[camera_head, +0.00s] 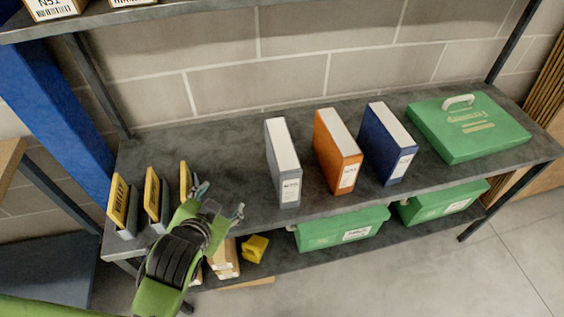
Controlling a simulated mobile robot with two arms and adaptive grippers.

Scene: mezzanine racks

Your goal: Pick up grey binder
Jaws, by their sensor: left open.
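The grey binder (283,165) stands upright on the grey shelf (240,160), near its middle, with a white label low on its spine. An orange binder (338,152) and a blue binder (387,145) stand to its right, with gaps between them. My left gripper (220,200) is open and empty at the shelf's front edge. It is left of the grey binder and apart from it, close to a yellow-fronted item (185,180). My right gripper does not show.
A green case (468,125) lies at the shelf's right end. Two more yellow-fronted items (155,195) (120,203) stand at the left. Below are green boxes (342,228) and a yellow object (255,248). A blue post (60,100) rises at left. Shelf behind the binders is clear.

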